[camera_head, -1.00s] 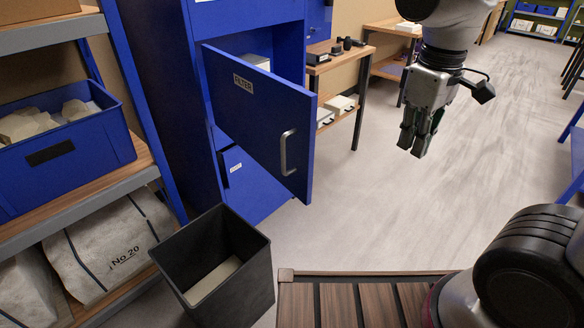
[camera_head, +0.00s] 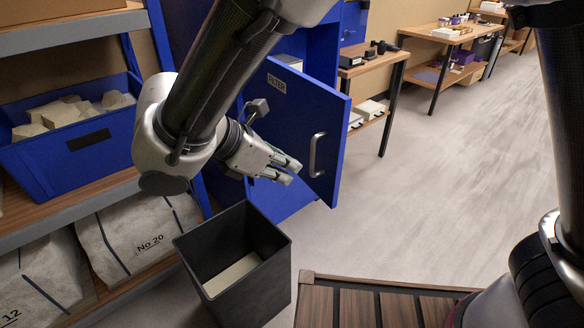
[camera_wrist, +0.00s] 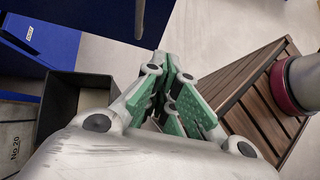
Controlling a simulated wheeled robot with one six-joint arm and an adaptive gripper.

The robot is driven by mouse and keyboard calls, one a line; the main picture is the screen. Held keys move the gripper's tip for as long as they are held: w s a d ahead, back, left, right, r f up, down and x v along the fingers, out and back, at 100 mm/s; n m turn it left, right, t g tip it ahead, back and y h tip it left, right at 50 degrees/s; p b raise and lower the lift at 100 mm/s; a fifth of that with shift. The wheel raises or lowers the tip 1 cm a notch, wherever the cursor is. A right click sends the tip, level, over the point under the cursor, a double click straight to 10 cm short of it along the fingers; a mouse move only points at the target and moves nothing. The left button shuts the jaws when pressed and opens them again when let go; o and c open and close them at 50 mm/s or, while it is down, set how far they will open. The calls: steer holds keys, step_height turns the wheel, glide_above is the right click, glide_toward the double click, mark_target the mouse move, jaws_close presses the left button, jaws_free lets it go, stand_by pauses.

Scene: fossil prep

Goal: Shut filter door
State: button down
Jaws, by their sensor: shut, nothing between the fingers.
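The blue filter door (camera_head: 295,125) stands ajar on its blue cabinet (camera_head: 322,45). It carries a FILTER label and a silver bar handle (camera_head: 317,155). My gripper (camera_head: 296,172) is shut and empty, in front of the door's outer face and left of the handle in the head view. I cannot tell whether the fingertips touch the door. In the wrist view the green-padded fingers (camera_wrist: 180,100) are together, and part of a blue panel with the silver handle (camera_wrist: 139,18) shows beyond them. My arm hides much of the cabinet's left side.
A dark open bin (camera_head: 262,289) stands below my gripper. Shelving at left holds a blue crate (camera_head: 50,165) of pale blocks and white sacks (camera_head: 140,232). A wooden side table (camera_head: 372,65) stands behind the door. The floor (camera_head: 430,180) at right is clear.

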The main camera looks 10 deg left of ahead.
mark_target(335, 181)
steer(key=shift+w+d+f, duration=0.9)
steer(key=shift+w+d, duration=0.1)
steer(key=shift+d, duration=0.2)
steer(key=shift+w+d+f, duration=0.95)
steer(key=shift+w+d, duration=0.05)
steer(key=shift+d, duration=0.25)
steer(key=shift+w+d+f, duration=0.9)
steer(key=shift+w+d, duration=0.1)
steer(key=shift+d, duration=0.2)
steer(key=shift+d, duration=0.1)
